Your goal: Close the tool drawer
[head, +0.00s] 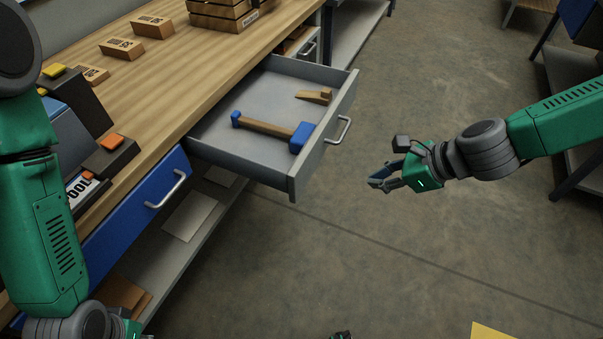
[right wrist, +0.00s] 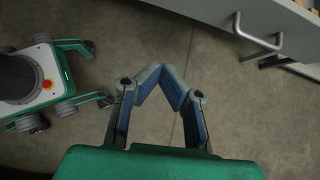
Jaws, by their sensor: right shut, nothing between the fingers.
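The grey tool drawer (head: 315,150) is pulled out of the wooden workbench in the head view. A hammer with a blue head (head: 301,137) and a small wooden wedge (head: 314,97) lie in it. The drawer's metal bar handle (head: 339,131) is on its front; the handle also shows at the upper right in the right wrist view (right wrist: 262,42). My right gripper (head: 374,184) is shut and empty, in front of the drawer and apart from the handle. It also shows in the right wrist view (right wrist: 158,76). My left arm is at the left edge; its gripper's fingers cannot be made out.
A blue closed drawer (head: 135,215) with a handle is left of the open one. The benchtop (head: 175,80) holds wooden blocks (head: 122,48), a crate (head: 222,14) and a dark device (head: 85,135). The floor (head: 400,255) right of the drawer is clear.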

